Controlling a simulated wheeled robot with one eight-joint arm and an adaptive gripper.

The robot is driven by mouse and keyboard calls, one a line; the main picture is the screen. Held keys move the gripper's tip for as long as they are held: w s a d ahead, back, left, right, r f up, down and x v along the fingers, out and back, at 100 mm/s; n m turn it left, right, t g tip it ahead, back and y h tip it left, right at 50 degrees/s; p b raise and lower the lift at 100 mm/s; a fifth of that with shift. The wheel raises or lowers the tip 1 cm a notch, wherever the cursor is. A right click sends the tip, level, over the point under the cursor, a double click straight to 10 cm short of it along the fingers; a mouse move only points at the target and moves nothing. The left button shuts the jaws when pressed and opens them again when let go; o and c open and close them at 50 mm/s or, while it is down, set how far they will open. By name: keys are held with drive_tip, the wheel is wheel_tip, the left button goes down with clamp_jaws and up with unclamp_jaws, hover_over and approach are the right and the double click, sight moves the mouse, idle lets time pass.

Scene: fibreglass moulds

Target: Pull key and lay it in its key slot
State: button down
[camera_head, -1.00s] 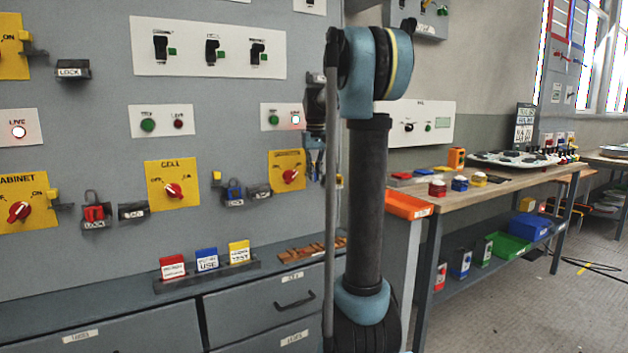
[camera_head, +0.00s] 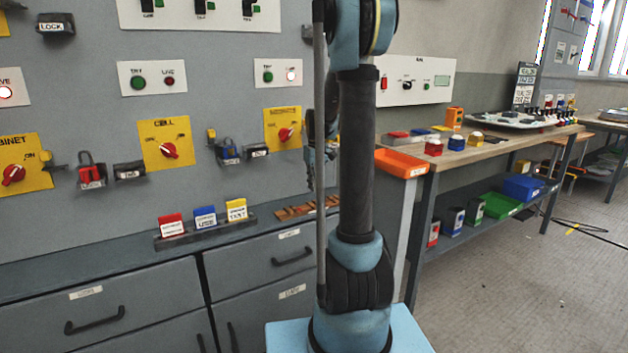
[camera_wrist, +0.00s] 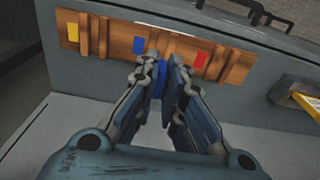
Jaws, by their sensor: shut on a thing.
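My gripper (camera_wrist: 164,72) is shut on a small blue key (camera_wrist: 163,82). The fingers hide most of the key. In the wrist view, a wooden slot board (camera_wrist: 108,36) lies beyond the fingertips. It has yellow, blue and red colour patches and dark slots between ridges. The blue patch (camera_wrist: 138,45) is just left of my fingertips, and the red patch (camera_wrist: 199,59) is to their right. In the head view, my gripper (camera_head: 318,160) is partly behind my arm, above the slot board (camera_head: 300,208) on the grey cabinet top. Their gap cannot be judged exactly.
A holder with red, blue and yellow tags (camera_head: 204,216) stands left of the slot board. The upright panel (camera_head: 90,115) behind carries yellow switches and locks. A wooden bench (camera_head: 480,150) with an orange tray (camera_head: 399,164) stands to the right.

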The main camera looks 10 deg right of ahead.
drive_tip(key=shift+f, duration=3.1)
drive_tip(key=shift+s, duration=0.1)
drive_tip(key=c, duration=1.6)
unclamp_jaws()
drive_tip(key=shift+f, duration=0.1)
drive_tip(key=r, duration=1.2)
drive_tip(key=shift+s+d, duration=0.1)
drive_tip(key=shift+s, duration=0.1)
